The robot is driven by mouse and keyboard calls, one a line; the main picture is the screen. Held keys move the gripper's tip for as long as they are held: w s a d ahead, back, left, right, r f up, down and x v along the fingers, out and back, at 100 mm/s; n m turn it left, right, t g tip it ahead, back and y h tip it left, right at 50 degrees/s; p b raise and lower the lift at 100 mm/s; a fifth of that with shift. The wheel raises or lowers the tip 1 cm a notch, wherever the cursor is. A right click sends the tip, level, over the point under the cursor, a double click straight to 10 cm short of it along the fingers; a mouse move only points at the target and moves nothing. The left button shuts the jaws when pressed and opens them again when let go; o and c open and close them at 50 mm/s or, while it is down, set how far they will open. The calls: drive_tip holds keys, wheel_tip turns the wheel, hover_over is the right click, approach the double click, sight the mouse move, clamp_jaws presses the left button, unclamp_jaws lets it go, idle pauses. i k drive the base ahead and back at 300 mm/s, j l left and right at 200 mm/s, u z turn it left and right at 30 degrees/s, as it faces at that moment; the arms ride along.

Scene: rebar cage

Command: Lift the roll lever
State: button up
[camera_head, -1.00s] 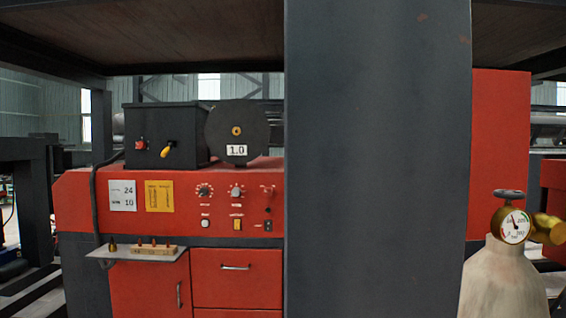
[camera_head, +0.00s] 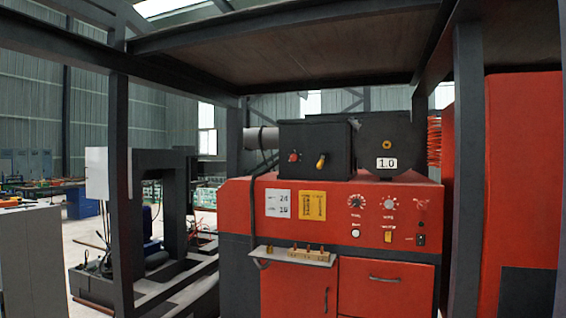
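A small yellow-handled lever (camera_head: 321,161) sticks out from the front of a black box (camera_head: 316,137) on top of a red machine (camera_head: 239,207). A red knob (camera_head: 293,157) sits to its left on the same box. No label marks any part as the roll lever, so I cannot tell for certain which one it is. A small red switch (camera_head: 421,202) is on the machine's panel, below right. My gripper is not in view.
A dark post (camera_head: 468,180) stands right of the panel, and another post (camera_head: 119,170) stands at left. A shelf (camera_head: 290,256) juts out below the panel. A black spool housing marked 1.0 (camera_head: 386,141) is beside the box. An overhead frame (camera_head: 300,65) spans above.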

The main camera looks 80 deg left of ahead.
sight(320, 164)
drive_tip(key=j+u, duration=0.15)
drive_tip(key=u, duration=0.35)
drive_tip(key=j+u, duration=0.2)
drive_tip(key=u, duration=0.25)
drive_tip(key=j+u, duration=0.15)
drive_tip(key=u, duration=0.35)
drive_tip(key=i+j+u, duration=0.1)
drive_tip(key=u, duration=0.35)
drive_tip(key=i+j, duration=0.4)
drive_tip(key=j, duration=0.2)
drive_tip(key=i+j, duration=0.45)
drive_tip(key=i+j+u, duration=0.1)
drive_tip(key=i+j, duration=0.3)
drive_tip(key=j, duration=0.3)
drive_tip(key=i+j, duration=0.2)
drive_tip(key=j, duration=0.2)
drive_tip(key=i+j, duration=0.2)
drive_tip(key=j, duration=0.15)
drive_tip(key=z, duration=0.05)
